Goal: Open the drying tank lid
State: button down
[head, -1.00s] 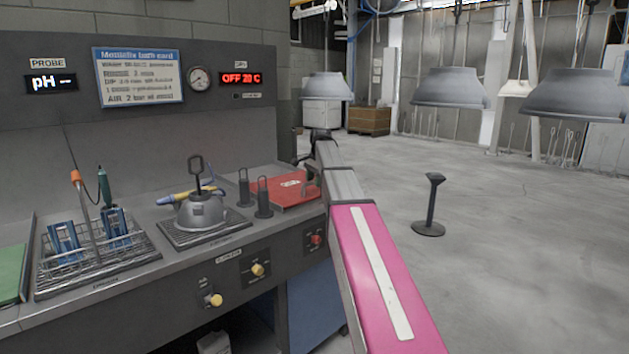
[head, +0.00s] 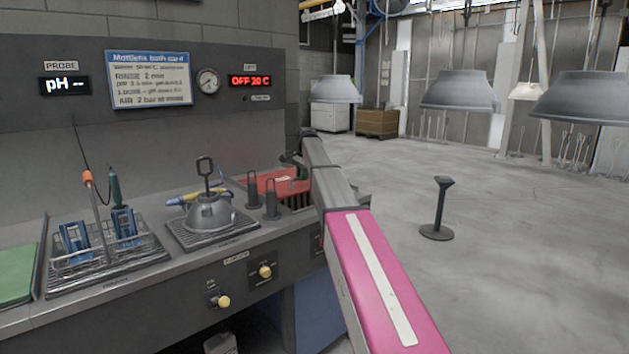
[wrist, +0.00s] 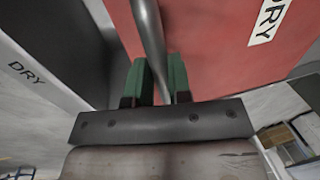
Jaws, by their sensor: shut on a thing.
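The red drying tank lid (head: 272,184) is at the right end of the bench in the head view. A dark gap with slats shows below its right front edge, so it looks partly raised. In the wrist view the lid (wrist: 215,35) fills the upper right and bears a white DRY label. My gripper (wrist: 158,78) has its two green fingers shut around a grey bar handle (wrist: 148,32) beside the lid's red face. In the head view my gripper (head: 293,160) is small and partly hidden behind my arm.
A grey hood (head: 209,212) sits on a rack further left, with a wire basket (head: 110,270) beyond. A black stand (head: 437,208) is on the open floor at right. Hoods (head: 458,90) hang behind.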

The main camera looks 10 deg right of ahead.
send_over(285, 181)
jog(key=shift+w, duration=0.35)
jog(key=c, duration=1.1)
grip_release()
jog(key=shift+o, duration=0.2)
jog(key=shift+s+r, duration=0.1)
jog(key=shift+r, duration=0.05)
notch_tip(285, 181, up, 10)
jog(key=s+d, duration=0.1)
jog(key=shift+s+r, duration=0.2)
jog(key=shift+s, duration=0.2)
